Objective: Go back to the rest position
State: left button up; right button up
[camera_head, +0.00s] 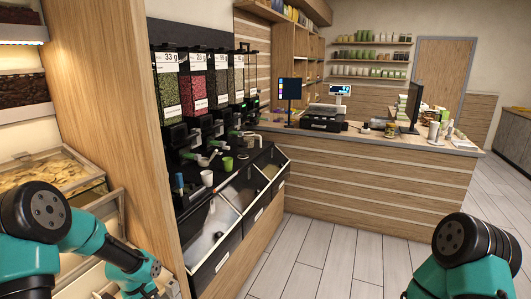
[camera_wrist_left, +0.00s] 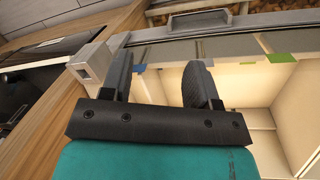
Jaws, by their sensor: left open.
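My left gripper (camera_wrist_left: 160,82) is open, with its two dark fingers apart and nothing between them in the left wrist view. It is in front of a lit cabinet (camera_wrist_left: 245,85) with a pale interior. A grey metal block (camera_wrist_left: 92,62) is close to its left finger; whether they touch is unclear. In the head view my left arm reaches down along the bottom left, beside the wooden panel. My right arm shows at the lower right of the head view, but its gripper is out of frame.
A tall wooden panel (camera_head: 108,95) stands beside my left arm. Dispensers (camera_head: 172,88) and black open bins (camera_head: 212,235) are beyond it. A wooden counter (camera_head: 370,175) crosses the back. The tiled floor (camera_head: 335,245) between my arms is clear.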

pick_arm(q)
jog(key=s+d+f+m+h, duration=0.1)
jog(key=s+d+f+m, duration=0.3)
jog(key=d, duration=0.7)
jog(key=s+d+f+m+h, duration=0.1)
jog(key=s+d+f+m, duration=0.2)
jog(key=s+d+f, duration=0.5)
jog(key=s+d, duration=0.2)
jog(key=s, duration=0.3)
jog(key=shift+d+f+m, duration=0.2)
jog(key=shift+d+m, duration=0.2)
